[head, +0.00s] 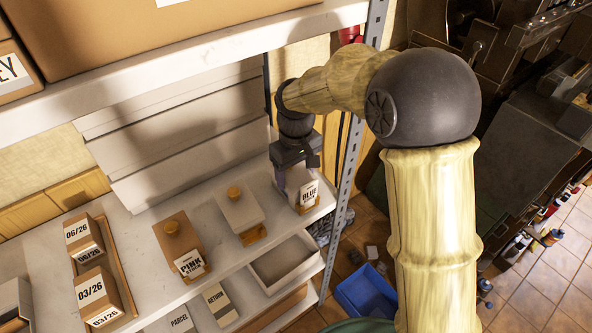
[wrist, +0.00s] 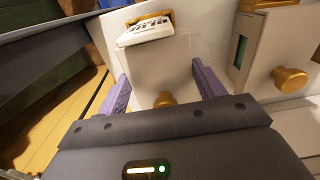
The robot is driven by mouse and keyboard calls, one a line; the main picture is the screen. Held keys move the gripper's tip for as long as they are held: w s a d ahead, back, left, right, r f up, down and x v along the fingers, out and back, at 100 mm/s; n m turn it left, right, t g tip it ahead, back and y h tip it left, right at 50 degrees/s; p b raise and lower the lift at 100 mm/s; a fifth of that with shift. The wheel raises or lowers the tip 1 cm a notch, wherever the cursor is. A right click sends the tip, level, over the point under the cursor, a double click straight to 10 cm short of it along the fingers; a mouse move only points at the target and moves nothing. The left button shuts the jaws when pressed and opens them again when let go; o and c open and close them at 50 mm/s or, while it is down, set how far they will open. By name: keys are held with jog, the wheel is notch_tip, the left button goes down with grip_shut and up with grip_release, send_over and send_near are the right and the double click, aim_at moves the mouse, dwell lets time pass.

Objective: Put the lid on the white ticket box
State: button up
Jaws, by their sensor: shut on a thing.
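My gripper (wrist: 163,88) reaches down over the right-hand box on the shelf, with its two purple fingers on either side of a pale lid (wrist: 152,72) with a gold knob (wrist: 165,99). It is shut on this lid. A white card reading BLUE (wrist: 150,30) stands in a tan holder at the front; the card also shows in the head view (head: 308,194). I cannot tell whether the lid rests on the box or is slightly above it. A white box (head: 240,212) with a gold knob stands to its left, with a greenish slot (wrist: 240,50) in the wrist view.
A brown-lidded box marked PINK (head: 187,262) stands farther left. Dated boxes (head: 92,290) stand at the far left. An open white tray (head: 286,262) is in front, below the boxes. A metal shelf post (head: 347,165) rises close right of my gripper, and an upper shelf (head: 190,58) overhangs.

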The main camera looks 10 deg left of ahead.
jog(key=shift+f, duration=0.35)
dwell(0.3)
jog(key=o, duration=1)
jog(key=shift+o, duration=0.2)
